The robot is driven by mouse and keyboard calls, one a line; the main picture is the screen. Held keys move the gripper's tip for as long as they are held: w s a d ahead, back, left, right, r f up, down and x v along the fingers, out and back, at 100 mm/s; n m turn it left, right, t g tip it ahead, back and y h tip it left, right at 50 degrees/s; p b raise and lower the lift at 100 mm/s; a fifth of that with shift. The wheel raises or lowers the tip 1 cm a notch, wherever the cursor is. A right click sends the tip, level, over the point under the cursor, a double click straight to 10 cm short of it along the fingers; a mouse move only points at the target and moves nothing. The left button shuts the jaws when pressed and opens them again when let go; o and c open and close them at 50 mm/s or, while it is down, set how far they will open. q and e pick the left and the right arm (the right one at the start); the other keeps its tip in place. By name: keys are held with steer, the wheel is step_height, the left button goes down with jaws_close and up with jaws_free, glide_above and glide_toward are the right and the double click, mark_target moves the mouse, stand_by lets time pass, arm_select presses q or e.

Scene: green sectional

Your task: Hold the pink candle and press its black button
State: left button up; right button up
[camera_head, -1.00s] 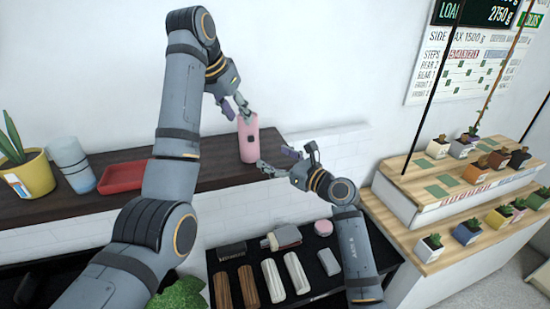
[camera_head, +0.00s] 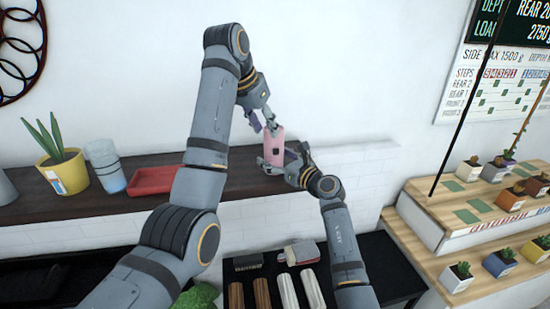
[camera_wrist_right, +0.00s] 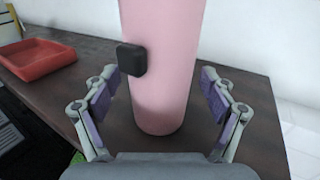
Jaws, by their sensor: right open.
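The pink candle (camera_head: 276,141) stands upright on the dark shelf, with its square black button on the side facing me. In the right wrist view the candle (camera_wrist_right: 165,95) fills the middle, and the black button (camera_wrist_right: 131,59) is on its left side. My right gripper (camera_head: 282,160) is open, its fingers on either side of the candle, with visible gaps to it in the right wrist view (camera_wrist_right: 160,86). My left gripper (camera_head: 264,124) is above and left of the candle, its fingers apart. One fingertip overlaps the candle's top edge; contact cannot be told.
A red tray (camera_head: 154,181), a blue-grey cup (camera_head: 110,179) and a yellow plant pot (camera_head: 64,174) stand left on the dark shelf (camera_head: 120,205). A lower black surface (camera_head: 376,258) holds several small items. Tiered wooden stands with potted plants are at right.

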steer(key=c, duration=1.3)
steer(key=shift+c, duration=0.2)
arm_select(q)
steer(key=shift+c, duration=0.2)
jaws_close()
stand_by(2.2)
